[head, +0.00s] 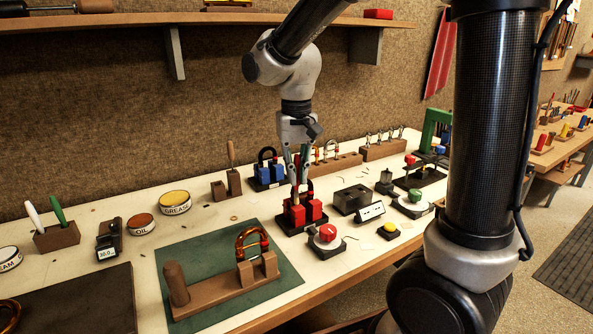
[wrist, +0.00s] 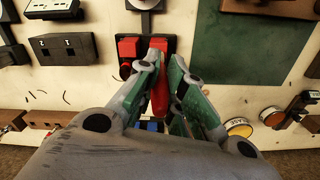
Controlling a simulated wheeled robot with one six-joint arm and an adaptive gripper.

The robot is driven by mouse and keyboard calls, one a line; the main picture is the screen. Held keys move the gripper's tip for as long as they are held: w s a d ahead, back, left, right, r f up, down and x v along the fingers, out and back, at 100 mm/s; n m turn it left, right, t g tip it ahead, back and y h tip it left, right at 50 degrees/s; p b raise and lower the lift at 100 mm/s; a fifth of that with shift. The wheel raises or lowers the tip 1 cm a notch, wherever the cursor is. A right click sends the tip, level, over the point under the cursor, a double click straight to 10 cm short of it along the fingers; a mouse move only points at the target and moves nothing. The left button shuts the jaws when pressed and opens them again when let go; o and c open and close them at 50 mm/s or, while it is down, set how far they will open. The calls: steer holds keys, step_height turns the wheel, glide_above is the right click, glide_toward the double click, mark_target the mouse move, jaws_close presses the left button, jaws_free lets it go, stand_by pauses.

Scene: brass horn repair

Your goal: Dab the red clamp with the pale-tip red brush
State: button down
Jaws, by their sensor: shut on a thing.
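My gripper (head: 296,168) is shut on a slim red thing, taken to be the red brush (wrist: 160,97). The brush (head: 296,187) points down between the fingers. Its tip is too small and hidden to tell its colour. The red clamp (head: 315,211) is a pair of red blocks on a dark base, directly below the gripper. In the wrist view the red clamp (wrist: 127,47) lies just beyond the fingertips, and the fingers and brush cover part of it. I cannot tell whether the brush touches the clamp.
A blue clamp (head: 277,173) stands behind. A red-topped device (head: 325,236) sits close in front. A green mat (head: 195,262) with a wooden stand (head: 222,291) lies front left. A wooden holder (head: 219,190) and grease tin (head: 175,202) stand to the left. A dark block (head: 351,199) is at right.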

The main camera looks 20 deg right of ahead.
mark_target(297, 154)
steer(key=shift+f, duration=0.6)
stand_by(1.3)
steer(key=shift+r, duration=3.55)
